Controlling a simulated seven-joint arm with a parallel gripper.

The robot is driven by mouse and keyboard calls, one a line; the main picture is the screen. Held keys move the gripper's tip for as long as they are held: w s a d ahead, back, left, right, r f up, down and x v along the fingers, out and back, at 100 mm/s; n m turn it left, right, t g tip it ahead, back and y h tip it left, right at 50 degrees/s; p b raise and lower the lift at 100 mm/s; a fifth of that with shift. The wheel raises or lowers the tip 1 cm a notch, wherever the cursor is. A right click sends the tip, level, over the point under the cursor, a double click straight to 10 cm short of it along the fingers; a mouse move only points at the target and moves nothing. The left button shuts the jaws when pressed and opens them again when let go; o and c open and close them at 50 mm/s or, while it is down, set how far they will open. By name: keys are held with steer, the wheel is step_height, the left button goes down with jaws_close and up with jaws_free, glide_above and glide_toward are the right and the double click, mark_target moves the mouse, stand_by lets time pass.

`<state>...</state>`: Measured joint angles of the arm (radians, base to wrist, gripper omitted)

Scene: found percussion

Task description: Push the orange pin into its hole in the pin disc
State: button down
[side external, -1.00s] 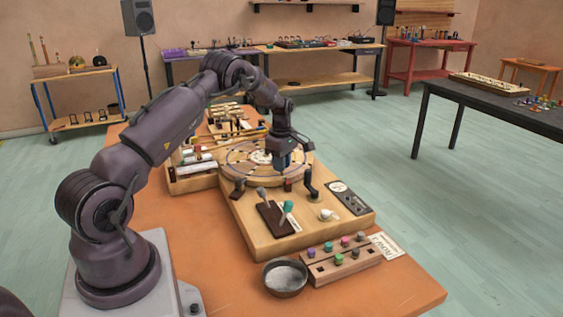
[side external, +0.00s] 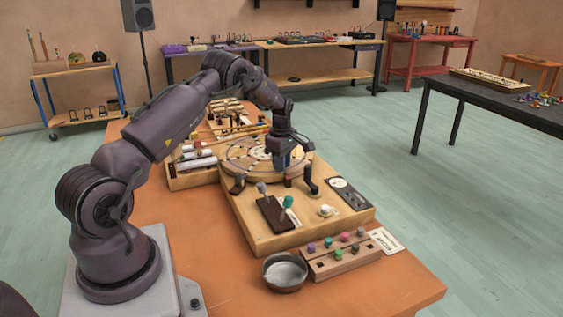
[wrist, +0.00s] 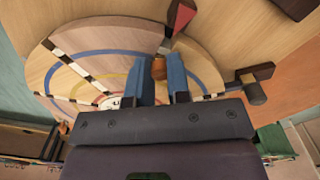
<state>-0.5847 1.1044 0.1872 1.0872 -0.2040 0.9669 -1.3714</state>
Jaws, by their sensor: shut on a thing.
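The pin disc (side external: 236,166) is a round pale wooden plate with coloured rings and dark-and-white strips, set on the wooden base board. It fills much of the wrist view (wrist: 205,72). My gripper (side external: 283,166) is above the disc's near right part, pointing down. In the wrist view its blue fingers (wrist: 162,72) are shut on the orange pin (wrist: 159,68), which shows as a small orange-brown piece between them. The pin's lower end and its hole are hidden, so I cannot tell how deep the pin sits.
A red wedge pointer (wrist: 180,17) stands at the disc's edge, close to the fingers. A dark crank (side external: 310,180) stands right of my gripper. Levers (side external: 287,203), a metal bowl (side external: 285,272) and a wooden block with coloured pegs (side external: 345,265) are nearer the front.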

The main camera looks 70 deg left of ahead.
steer(key=c, duration=1)
jaws_free()
steer(key=shift+r, duration=0.1)
step_height(320, 180, up, 13)
steer(key=s+d+r+m+t, duration=0.2)
steer(key=s+d+r+m, duration=0.2)
steer(key=s+d+m, duration=0.3)
steer(key=s+d+r+m+t, duration=0.1)
steer(key=s+d+r+m, duration=0.4)
steer(key=d, duration=1)
steer(key=s+d+r+m+t, duration=0.2)
steer(key=s+d+r+m, duration=0.2)
steer(key=s+d+m, duration=0.6)
steer(key=d+m, duration=0.2)
steer(key=shift+s+r+m+t, duration=0.2)
steer(key=shift+r+m+t, duration=0.1)
steer(key=shift+r+m, duration=0.1)
